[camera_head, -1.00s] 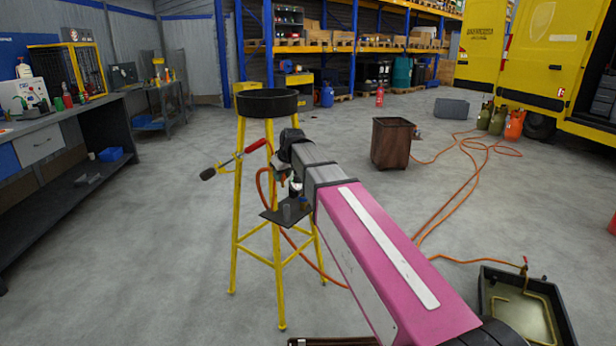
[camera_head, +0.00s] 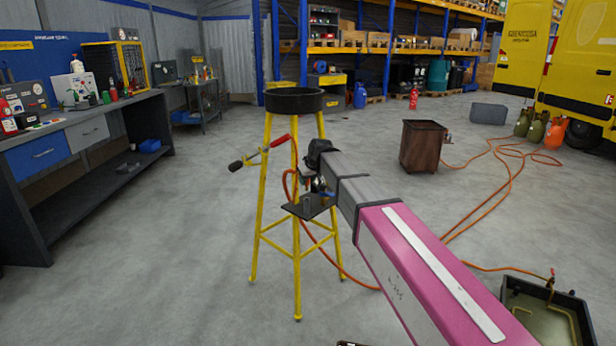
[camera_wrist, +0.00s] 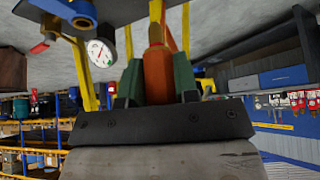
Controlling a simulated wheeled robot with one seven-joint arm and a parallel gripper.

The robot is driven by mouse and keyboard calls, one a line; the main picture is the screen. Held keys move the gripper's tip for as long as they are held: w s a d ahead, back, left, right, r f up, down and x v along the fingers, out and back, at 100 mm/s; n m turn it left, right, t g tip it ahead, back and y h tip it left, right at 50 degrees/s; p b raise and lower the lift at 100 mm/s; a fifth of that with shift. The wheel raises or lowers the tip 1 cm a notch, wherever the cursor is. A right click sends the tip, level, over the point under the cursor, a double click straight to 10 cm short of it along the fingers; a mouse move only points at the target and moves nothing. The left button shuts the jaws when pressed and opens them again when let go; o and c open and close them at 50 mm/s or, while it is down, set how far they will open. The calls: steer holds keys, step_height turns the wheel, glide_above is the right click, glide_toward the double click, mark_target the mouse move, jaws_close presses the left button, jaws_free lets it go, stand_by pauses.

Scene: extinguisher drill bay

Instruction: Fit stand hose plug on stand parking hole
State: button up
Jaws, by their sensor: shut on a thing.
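The yellow stand (camera_head: 296,240) has a black round pan (camera_head: 294,100) on top and a small dark plate (camera_head: 310,206) on its side. A gauge (camera_wrist: 101,53) and a blue valve part (camera_wrist: 70,10) sit by the plate in the wrist view. My gripper (camera_wrist: 156,85) has green fingers shut on an orange-brown piece (camera_wrist: 157,62), which looks like the stand hose plug. In the head view, my gripper is beside the stand, above the plate, its fingers hidden. An orange hose (camera_head: 330,262) hangs below it. I cannot make out the parking hole.
A red-handled wand with a black tip (camera_head: 236,166) sticks out left of the stand. A workbench (camera_head: 85,135) stands left, a rusty bin (camera_head: 422,147) and a yellow van (camera_head: 572,60) right. Hoses cross the floor right; the floor left of the stand is clear.

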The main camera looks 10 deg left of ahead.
steer(key=shift+f, duration=1)
steer(key=shift+f, duration=2.3)
stand_by(1.7)
steer(key=o, duration=1)
steer(key=v, duration=1)
steer(key=s+d+f+m+g+h, duration=0.1)
steer(key=s+d+f+m, duration=0.15)
steer(key=d+f, duration=0.65)
steer(key=s+d+f+m+g+h, duration=0.15)
steer(key=s+d+f, duration=0.35)
steer(key=d, duration=0.8)
steer(key=s+d+f+m, duration=0.1)
steer(key=s+d+f, duration=0.3)
steer(key=d, duration=0.2)
steer(key=s+d+f+m+g+h, duration=0.1)
steer(key=s+d+f+m, duration=0.1)
steer(key=s+d+f, duration=0.2)
steer(key=s+d+f+m+g+h, duration=0.1)
steer(key=s+d+f, duration=0.3)
steer(key=d, duration=0.4)
steer(key=shift+s+d+m, duration=0.35)
steer(key=shift+s+m, duration=0.15)
steer(key=shift+s, duration=0.3)
